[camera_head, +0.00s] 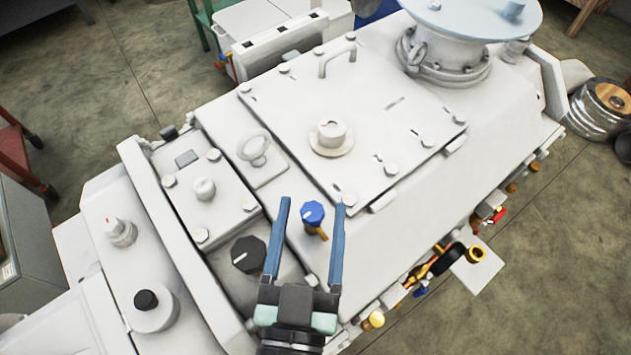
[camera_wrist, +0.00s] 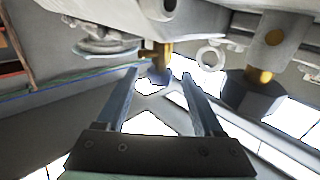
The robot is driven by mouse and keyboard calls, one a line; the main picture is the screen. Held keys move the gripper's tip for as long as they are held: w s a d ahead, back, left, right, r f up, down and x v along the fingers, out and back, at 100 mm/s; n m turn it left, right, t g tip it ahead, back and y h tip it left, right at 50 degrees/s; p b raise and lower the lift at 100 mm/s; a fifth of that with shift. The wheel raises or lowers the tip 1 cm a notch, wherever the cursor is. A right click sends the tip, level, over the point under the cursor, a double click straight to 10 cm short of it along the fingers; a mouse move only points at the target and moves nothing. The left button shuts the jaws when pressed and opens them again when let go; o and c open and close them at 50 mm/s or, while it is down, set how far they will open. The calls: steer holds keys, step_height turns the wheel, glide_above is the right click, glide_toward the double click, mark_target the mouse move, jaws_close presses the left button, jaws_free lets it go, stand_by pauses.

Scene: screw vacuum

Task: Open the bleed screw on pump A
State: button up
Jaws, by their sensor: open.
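A blue knob (camera_head: 312,214) with a white mark on top and a brass stem sits on the white machine casing (camera_head: 400,230); it looks like the bleed screw, though I see no readable pump A label. My gripper (camera_head: 310,204) is open and empty, its two blue fingers pointing at the knob. In the head view the knob shows between the fingertips, with a gap on both sides. In the wrist view the knob (camera_wrist: 159,77) and its brass stem show between and apparently just beyond the fingertips (camera_wrist: 160,72). I cannot tell the exact depth.
A black knob (camera_head: 248,254) stands left of my gripper; it also shows in the wrist view (camera_wrist: 246,94). A ring-shaped lifting eye (camera_head: 255,149) and a bolted cover plate (camera_head: 370,90) lie beyond. Brass and red valves (camera_head: 475,254) line the right side.

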steer(key=shift+w+d+r+p, duration=0.15)
steer(key=shift+w+p, duration=0.4)
steer(key=shift+w, duration=0.6)
steer(key=shift+w+d+f+p, duration=0.1)
steer(key=shift+w+d+p, duration=0.15)
steer(key=shift+w+p, duration=0.6)
steer(key=shift+w+b, duration=0.25)
steer(key=shift+b, duration=0.05)
jaws_close()
